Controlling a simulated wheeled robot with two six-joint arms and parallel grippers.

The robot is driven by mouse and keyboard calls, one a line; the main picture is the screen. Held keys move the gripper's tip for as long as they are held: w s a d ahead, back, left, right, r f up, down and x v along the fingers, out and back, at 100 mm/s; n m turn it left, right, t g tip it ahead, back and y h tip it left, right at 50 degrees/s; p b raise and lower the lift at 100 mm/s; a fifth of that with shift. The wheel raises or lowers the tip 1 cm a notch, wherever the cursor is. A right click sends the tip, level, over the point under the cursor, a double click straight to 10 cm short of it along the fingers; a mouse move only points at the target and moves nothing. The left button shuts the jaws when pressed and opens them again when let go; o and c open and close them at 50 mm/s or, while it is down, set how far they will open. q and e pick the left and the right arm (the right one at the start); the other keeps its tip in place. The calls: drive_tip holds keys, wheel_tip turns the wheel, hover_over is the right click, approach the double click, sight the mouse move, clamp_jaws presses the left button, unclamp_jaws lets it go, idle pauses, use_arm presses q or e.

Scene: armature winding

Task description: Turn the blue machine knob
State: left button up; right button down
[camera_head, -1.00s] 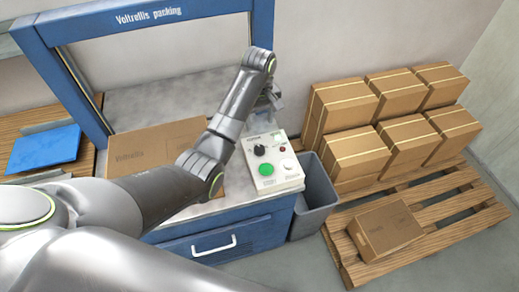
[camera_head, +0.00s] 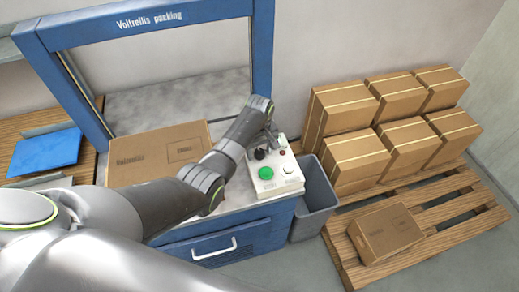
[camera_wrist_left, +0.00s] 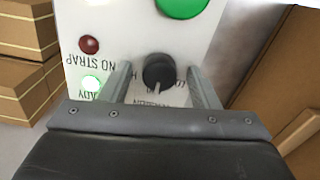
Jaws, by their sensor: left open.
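The blue strapping machine (camera_head: 262,62) has a white control panel (camera_head: 288,183) at its front right corner. A small black knob (camera_head: 260,154) sits on the panel, partly covered by my left gripper (camera_head: 266,142) in the head view. In the left wrist view the knob (camera_wrist_left: 158,72) lies between the two spread fingers of my left gripper (camera_wrist_left: 161,82). Gaps show on both sides of the knob; I cannot tell the exact height of the fingertips. My right gripper is in neither view.
A green button (camera_head: 266,173) is near the knob. A carton (camera_head: 150,160) lies on the machine. A grey bin (camera_head: 318,195) and a pallet (camera_head: 350,265) with several cartons stand right.

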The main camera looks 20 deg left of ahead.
use_arm(q)
drive_tip(key=c, duration=1)
drive_tip(key=shift+m, duration=0.3)
drive_tip(key=shift+r+m+p, duration=0.15)
drive_tip(key=shift+m+p, duration=0.6)
drive_tip(key=shift+m, duration=0.05)
drive_tip(key=m+p, duration=0.1)
drive_tip(key=m, duration=0.2)
drive_tip(key=shift+m+p, duration=0.3)
drive_tip(key=m+p, duration=0.1)
drive_tip(key=m, duration=0.2)
drive_tip(key=shift+w+m+p, duration=0.1)
drive_tip(key=shift+m+p, duration=0.2)
drive_tip(key=shift+m, duration=1.3)
